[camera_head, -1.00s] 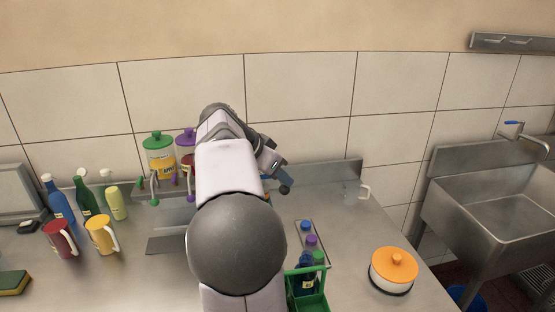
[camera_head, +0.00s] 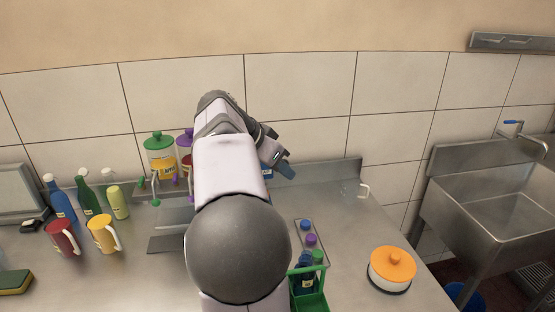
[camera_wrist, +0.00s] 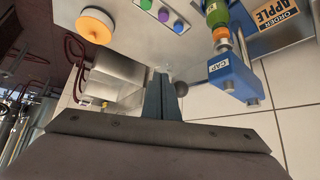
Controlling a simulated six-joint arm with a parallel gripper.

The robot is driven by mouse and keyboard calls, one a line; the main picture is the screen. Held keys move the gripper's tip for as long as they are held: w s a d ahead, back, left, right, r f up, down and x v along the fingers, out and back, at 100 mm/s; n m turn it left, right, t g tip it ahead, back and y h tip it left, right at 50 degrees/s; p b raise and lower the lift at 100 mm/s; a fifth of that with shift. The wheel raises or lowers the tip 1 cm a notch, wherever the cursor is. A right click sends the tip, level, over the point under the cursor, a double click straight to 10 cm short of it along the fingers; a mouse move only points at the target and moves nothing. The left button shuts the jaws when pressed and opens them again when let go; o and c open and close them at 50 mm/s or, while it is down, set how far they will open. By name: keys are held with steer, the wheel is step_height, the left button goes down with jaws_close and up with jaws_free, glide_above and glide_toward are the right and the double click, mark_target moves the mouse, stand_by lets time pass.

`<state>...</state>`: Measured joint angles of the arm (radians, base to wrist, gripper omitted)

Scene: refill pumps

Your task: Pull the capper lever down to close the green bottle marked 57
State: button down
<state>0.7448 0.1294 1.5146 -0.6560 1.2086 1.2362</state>
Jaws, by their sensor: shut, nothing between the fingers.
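The blue capper (camera_wrist: 234,76), with a white CAP label, shows at the right of the wrist view; in the head view only a small blue part (camera_head: 268,173) shows beside my arm. A green bottle (camera_wrist: 216,14) stands at the capper in the wrist view, with an orange part at its end; its number cannot be read. A dark ball knob (camera_wrist: 182,88), seemingly the lever's end, is right beside my fingers. My gripper (camera_wrist: 163,78) is shut and empty; its fingertips also show in the head view (camera_head: 286,170). Whether they touch the knob is unclear.
An ORDER APPLE sign (camera_wrist: 277,14) is beside the bottle. A green crate (camera_head: 310,302) holding bottles, a tray of coloured caps (camera_head: 311,240) and an orange-lidded pot (camera_head: 392,266) are at right. A clear mug (camera_head: 352,190) stands near the back edge.

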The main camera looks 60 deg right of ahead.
step_height(320, 180, up, 8)
steer(key=p, duration=0.5)
steer(key=shift+p, duration=0.35)
steer(key=shift+r, duration=0.1)
stand_by(0.8)
